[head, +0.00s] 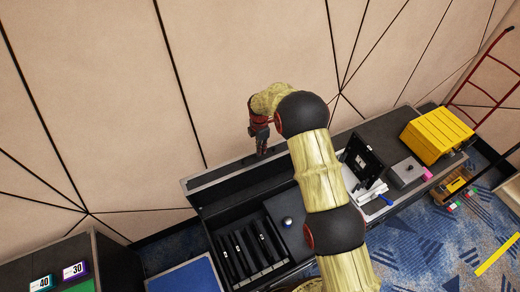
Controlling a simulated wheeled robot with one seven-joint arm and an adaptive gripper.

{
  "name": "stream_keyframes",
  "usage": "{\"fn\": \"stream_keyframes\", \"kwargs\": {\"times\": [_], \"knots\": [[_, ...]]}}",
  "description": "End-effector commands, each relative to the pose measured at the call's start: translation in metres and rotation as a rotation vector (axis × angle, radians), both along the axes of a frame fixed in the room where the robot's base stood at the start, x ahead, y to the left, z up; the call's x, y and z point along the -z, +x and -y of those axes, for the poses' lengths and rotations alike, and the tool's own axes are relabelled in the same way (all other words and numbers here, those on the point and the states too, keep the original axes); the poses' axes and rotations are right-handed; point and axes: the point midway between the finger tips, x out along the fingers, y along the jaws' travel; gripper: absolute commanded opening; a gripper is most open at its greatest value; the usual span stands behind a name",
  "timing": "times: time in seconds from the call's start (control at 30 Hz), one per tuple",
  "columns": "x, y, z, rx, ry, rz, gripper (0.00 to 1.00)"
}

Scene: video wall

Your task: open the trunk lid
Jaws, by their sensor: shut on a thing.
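The trunk is a long black case whose near section stands open. Its dark inside (222,217) shows below the raised lid (215,178), which stands up at the back near the wall. My gripper (261,149) points down at the lid's upper edge and is shut on it. The fingertips are small and dark here, so the exact contact is hard to see. My arm hides the right end of the lid and part of the case.
Several black slats (247,250) and a silver knob (287,222) lie in front of the lid. To the right are an open black box (361,160), a grey box (406,172) and a yellow crate (438,135). A red hand truck (488,88) leans at the wall.

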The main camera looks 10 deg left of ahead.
Motion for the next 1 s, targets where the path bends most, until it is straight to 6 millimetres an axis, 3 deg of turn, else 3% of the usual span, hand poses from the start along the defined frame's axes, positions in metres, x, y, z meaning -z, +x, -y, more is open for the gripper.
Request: {"fn": "stream_keyframes", "kwargs": {"times": [0.57, 1.0], "knots": [[0.001, -0.004, 0.004, 0.000, 0.000, 0.000, 0.00], [0.016, -0.063, 0.048, 0.001, -0.004, -0.007, 0.00]]}}
